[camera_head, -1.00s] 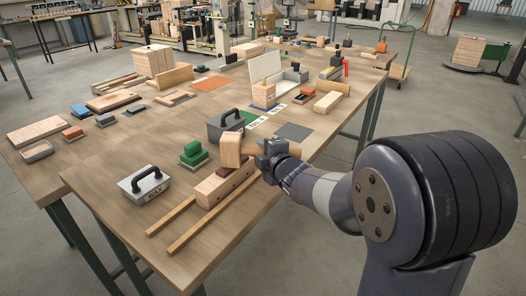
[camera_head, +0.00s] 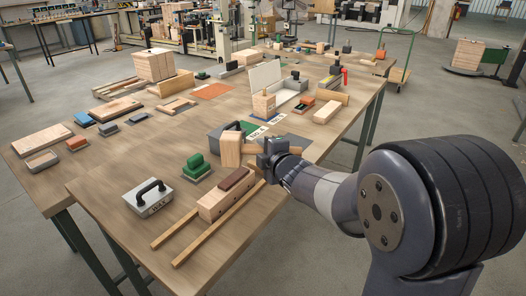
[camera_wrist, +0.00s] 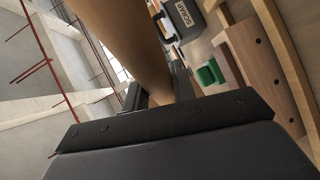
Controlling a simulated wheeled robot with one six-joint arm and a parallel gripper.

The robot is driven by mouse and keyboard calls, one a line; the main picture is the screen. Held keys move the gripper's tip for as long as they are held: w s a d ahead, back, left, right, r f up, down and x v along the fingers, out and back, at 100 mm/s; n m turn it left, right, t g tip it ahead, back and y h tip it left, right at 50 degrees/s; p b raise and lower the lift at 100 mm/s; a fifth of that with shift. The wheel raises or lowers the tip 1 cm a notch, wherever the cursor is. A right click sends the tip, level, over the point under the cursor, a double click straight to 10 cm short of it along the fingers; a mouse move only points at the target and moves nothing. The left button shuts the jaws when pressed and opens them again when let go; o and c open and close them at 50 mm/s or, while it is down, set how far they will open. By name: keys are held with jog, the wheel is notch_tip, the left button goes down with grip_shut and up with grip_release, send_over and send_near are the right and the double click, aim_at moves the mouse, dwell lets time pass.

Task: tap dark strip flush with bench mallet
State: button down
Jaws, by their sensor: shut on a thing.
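The bench mallet has a pale wooden head (camera_head: 229,149), and its handle is held in my gripper (camera_head: 272,153). My gripper is shut on the handle. The head is up beyond the far end of a light wooden block (camera_head: 214,206), apart from it in the picture. The dark strip (camera_head: 236,180) lies along the top of the block; how far it stands proud cannot be told exactly. In the wrist view the mallet's wood (camera_wrist: 125,40) fills the upper middle, with the block (camera_wrist: 268,75) and dark strip (camera_wrist: 226,66) at the right.
Two wooden rails (camera_head: 215,228) flank the block.

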notch_tip(320, 180, up, 4)
jog(key=shift+f+p, duration=0.1)
jog(key=shift+p, duration=1.05)
jog(key=shift+f, duration=0.2)
notch_tip(320, 180, down, 10)
jog(key=b, duration=1)
jog(key=shift+s+r, duration=0.1)
jog(key=shift+r, duration=0.1)
notch_tip(320, 180, up, 5)
jog(key=p, duration=0.4)
jog(key=shift+r, duration=0.15)
notch_tip(320, 180, up, 6)
jog(key=p, duration=0.5)
jog(key=shift+p, duration=0.35)
